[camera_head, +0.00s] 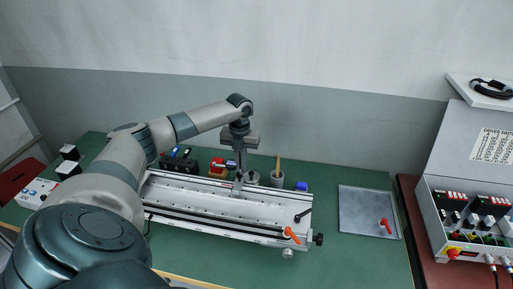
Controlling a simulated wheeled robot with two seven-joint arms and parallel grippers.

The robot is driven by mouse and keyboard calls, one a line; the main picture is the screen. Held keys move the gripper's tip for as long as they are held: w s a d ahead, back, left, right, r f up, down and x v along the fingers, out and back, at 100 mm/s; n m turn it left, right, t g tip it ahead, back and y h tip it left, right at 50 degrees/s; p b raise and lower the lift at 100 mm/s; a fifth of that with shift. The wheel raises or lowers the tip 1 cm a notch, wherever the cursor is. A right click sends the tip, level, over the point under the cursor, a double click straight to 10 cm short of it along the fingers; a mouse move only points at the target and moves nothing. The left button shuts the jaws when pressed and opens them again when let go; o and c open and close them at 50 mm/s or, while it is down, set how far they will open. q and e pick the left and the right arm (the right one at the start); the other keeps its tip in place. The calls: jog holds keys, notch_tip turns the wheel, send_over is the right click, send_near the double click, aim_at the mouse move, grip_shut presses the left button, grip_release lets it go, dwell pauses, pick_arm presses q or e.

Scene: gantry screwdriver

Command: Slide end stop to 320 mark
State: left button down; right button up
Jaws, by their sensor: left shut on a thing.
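The long silver linear rail fixture (200,210) lies across the green table, running from left to lower right. My left arm reaches in from the left, and my left gripper (238,187) points down at the back edge of the rail, around the middle of its length. It is shut on a small grey part there, which looks like the end stop; the fingers mostly hide it. The scale marks, including 320, are too small to read. My right gripper is not in view.
An orange lever (291,235) and a black knob (319,239) are at the rail's right end. A grey tray (362,207) lies to the right.

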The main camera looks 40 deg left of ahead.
pick_arm(q)
jog(key=shift+s+a+r, duration=0.1)
jog(key=shift+s+a, duration=0.15)
jog(key=shift+a, duration=0.3)
jog(key=c, duration=1.9)
grip_release()
jog(key=shift+d, duration=0.1)
jog(key=shift+r+b, duration=2.1)
jog(key=shift+r, duration=6.55)
